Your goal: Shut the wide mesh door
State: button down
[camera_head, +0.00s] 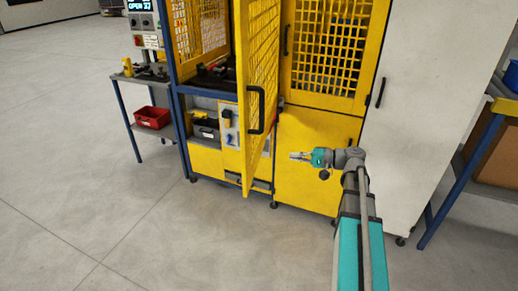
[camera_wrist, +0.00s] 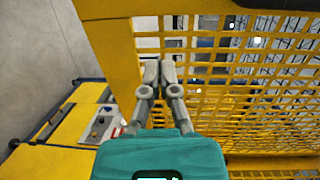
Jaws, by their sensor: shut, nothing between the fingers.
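The wide mesh door (camera_head: 262,65) is a tall yellow panel with a grid above and a solid lower part. It stands swung open, jutting out from the cabinet toward the camera, with a black handle (camera_head: 255,110) on it. My gripper (camera_head: 292,156) is to the right of the door's lower part, in front of the yellow cabinet. In the wrist view my gripper (camera_wrist: 158,66) has its fingers together and empty, and yellow mesh (camera_wrist: 265,85) fills the right side. I cannot tell whether the fingers touch the door.
A second yellow mesh door (camera_head: 325,60) is closed to the right, beside a white cabinet (camera_head: 425,110). A stand with a red bin (camera_head: 152,117) is at the left. A blue-legged bench (camera_head: 465,175) is at the right. The floor in front is clear.

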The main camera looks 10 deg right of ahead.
aim_at(251, 147)
jog(key=shift+w+d+r+t+y, duration=0.1)
jog(key=shift+d+r+t+y, duration=0.2)
jog(key=shift+d+r, duration=0.4)
jog(key=shift+x, duration=7)
jog(key=shift+f, duration=0.1)
jog(key=shift+a, duration=0.1)
